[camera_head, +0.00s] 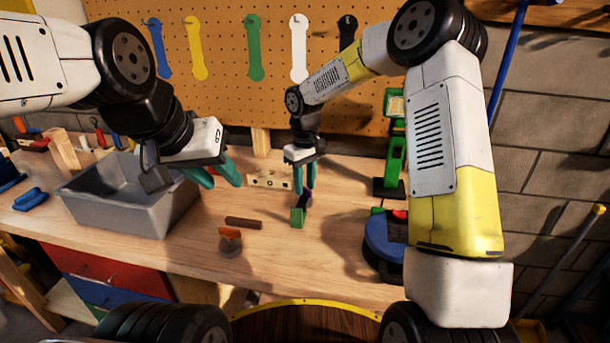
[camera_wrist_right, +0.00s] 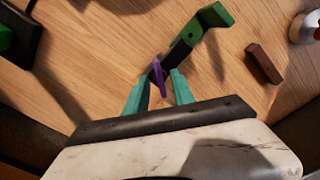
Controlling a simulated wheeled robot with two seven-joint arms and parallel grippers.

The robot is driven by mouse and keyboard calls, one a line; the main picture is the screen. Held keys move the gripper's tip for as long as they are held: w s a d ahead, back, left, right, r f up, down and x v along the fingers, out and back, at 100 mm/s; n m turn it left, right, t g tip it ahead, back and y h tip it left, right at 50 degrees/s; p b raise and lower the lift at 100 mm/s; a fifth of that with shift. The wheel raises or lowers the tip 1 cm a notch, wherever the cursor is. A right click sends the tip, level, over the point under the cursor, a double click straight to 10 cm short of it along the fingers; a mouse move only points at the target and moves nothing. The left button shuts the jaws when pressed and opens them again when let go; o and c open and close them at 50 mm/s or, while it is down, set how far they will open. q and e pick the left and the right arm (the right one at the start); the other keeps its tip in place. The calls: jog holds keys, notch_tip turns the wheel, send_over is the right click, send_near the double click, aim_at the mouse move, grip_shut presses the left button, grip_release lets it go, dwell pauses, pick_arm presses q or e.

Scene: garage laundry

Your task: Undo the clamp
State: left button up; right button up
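The clamp (camera_head: 298,217) is a small green and black tool on the workbench, below my right gripper (camera_head: 305,188). In the right wrist view its green end (camera_wrist_right: 195,32) points away and a thin purple piece (camera_wrist_right: 157,72) stands at its near end. My right gripper (camera_wrist_right: 160,76) has its two teal fingers on either side of the purple piece. A gap shows between the fingers, wider than the piece; contact is not clear. My left gripper (camera_head: 222,182) is open and empty above the bench, right of the grey bin (camera_head: 130,212).
A dark brown block (camera_head: 243,223) and a round grey item with an orange top (camera_head: 230,241) lie left of the clamp. A green tool on a black base (camera_head: 392,172) and a blue item (camera_head: 379,240) stand to the right. A pegboard (camera_head: 225,85) backs the bench.

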jog(key=shift+f, duration=0.1)
grip_shut()
jog(key=shift+n, duration=1.3)
grip_release()
